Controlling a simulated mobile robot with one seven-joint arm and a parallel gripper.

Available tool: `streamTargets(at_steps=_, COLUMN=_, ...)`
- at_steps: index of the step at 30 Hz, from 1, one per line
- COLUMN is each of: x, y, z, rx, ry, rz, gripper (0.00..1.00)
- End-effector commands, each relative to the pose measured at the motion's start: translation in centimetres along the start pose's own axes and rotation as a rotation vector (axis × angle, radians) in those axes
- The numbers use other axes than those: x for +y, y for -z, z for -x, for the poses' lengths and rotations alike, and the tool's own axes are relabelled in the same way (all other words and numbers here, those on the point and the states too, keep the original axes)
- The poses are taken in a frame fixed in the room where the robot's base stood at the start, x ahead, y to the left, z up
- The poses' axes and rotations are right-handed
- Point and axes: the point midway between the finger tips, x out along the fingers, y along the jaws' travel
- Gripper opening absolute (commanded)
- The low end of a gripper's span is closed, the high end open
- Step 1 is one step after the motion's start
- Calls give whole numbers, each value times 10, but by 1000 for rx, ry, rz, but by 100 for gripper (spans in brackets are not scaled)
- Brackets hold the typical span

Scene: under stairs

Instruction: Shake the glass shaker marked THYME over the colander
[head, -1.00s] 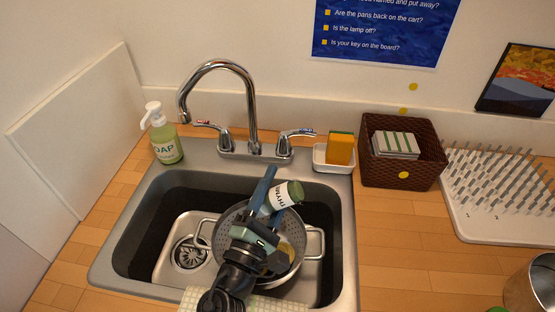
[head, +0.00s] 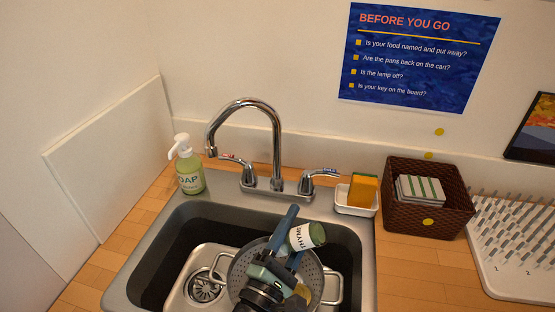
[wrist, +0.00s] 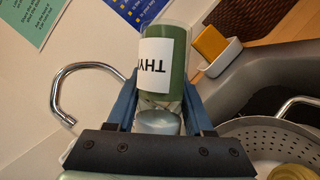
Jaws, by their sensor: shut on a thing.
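The glass shaker marked THYME (head: 301,238) is clear, with a white label and green at its far right end. It lies tilted over the colander (head: 237,271). My gripper (head: 290,240) is shut on the shaker, with one blue finger on each side. In the wrist view, the shaker (wrist: 165,60) sits between the fingers, with a grey-blue end (wrist: 160,122) towards the gripper palm. The perforated metal colander, with two loop handles, stands in the sink. A yellowish thing in it shows in the wrist view (wrist: 293,172); my gripper partly hides the colander.
The sink (head: 160,250) has a tall faucet (head: 276,150) behind it. A soap bottle (head: 190,170) stands at its back left corner. A sponge (head: 362,190) in a white dish, a brown basket (head: 440,215) and a drying rack (head: 515,265) are on the right.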

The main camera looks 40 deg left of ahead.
Motion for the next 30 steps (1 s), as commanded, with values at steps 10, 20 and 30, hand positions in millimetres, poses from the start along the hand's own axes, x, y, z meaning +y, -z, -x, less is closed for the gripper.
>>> streamTargets(at_steps=10, x=2, y=-1, z=-1, rx=-1, ry=-1, rz=0, gripper=0)
streamTargets(at_steps=20, x=20, y=-13, z=-5, rx=-1, ry=-1, rz=-1, gripper=0)
streamTargets(at_steps=30, x=25, y=-17, z=-7, rx=-1, ry=-1, rz=0, gripper=0)
